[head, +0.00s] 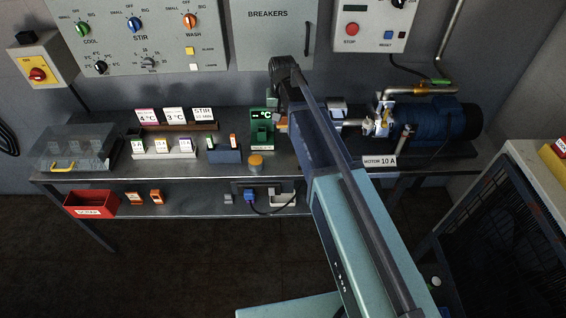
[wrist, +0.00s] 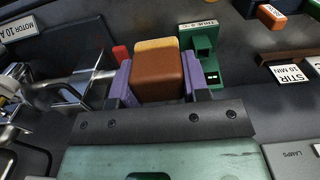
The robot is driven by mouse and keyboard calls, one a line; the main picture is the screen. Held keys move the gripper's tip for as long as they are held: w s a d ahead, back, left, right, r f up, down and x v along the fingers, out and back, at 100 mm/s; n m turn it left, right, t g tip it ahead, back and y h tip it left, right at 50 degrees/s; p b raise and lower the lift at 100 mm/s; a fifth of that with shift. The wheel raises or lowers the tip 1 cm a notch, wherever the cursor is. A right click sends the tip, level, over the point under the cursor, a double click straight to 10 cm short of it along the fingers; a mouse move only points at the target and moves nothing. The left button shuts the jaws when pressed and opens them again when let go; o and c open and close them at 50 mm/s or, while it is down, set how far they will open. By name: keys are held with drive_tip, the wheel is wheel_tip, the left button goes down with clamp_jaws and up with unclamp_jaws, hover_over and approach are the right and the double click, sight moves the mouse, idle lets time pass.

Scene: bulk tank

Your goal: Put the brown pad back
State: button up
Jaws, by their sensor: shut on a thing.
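The brown pad (wrist: 157,76) is a rounded brown block with a tan part at its far end. In the wrist view it sits between the two purple fingers of my gripper (wrist: 156,82), which is shut on it. In the head view only a small orange-brown bit of the pad (head: 282,125) shows beside my arm, and the fingers are mostly hidden. A green thermometer stand (head: 262,126) is just left of it on the bench; it also shows in the wrist view (wrist: 201,60), right of the pad. I cannot tell whether the pad touches anything beneath it.
The blue motor (head: 440,120) and metal piping (head: 352,123) stand right of my gripper. Left on the bench (head: 190,172) are a card rack (head: 180,126), a lamp holder (head: 165,153) and a clear-lidded box (head: 75,147).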

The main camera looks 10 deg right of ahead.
sight(283, 165)
drive_tip(key=shift+s, duration=0.4)
wheel_tip(283, 165, down, 21)
drive_tip(key=b, duration=2)
drive_tip(key=shift+w+r+b, duration=0.15)
drive_tip(key=shift+r+b, duration=0.05)
drive_tip(key=shift+b, duration=0.1)
drive_tip(key=shift+r+p, duration=0.3)
drive_tip(key=shift+f, duration=0.25)
drive_tip(key=o, duration=0.8)
drive_tip(key=shift+r, duration=0.1)
drive_tip(key=shift+o, duration=0.2)
wheel_tip(283, 165, up, 13)
drive_tip(key=p, duration=1.2)
drive_tip(key=s+d, duration=0.2)
drive_tip(key=s, duration=0.9)
drive_tip(key=s+d+n, duration=0.1)
drive_tip(key=s+d, duration=0.1)
drive_tip(key=s, duration=1)
drive_tip(key=shift+s+f+n, duration=0.3)
drive_tip(key=shift+f, duration=0.05)
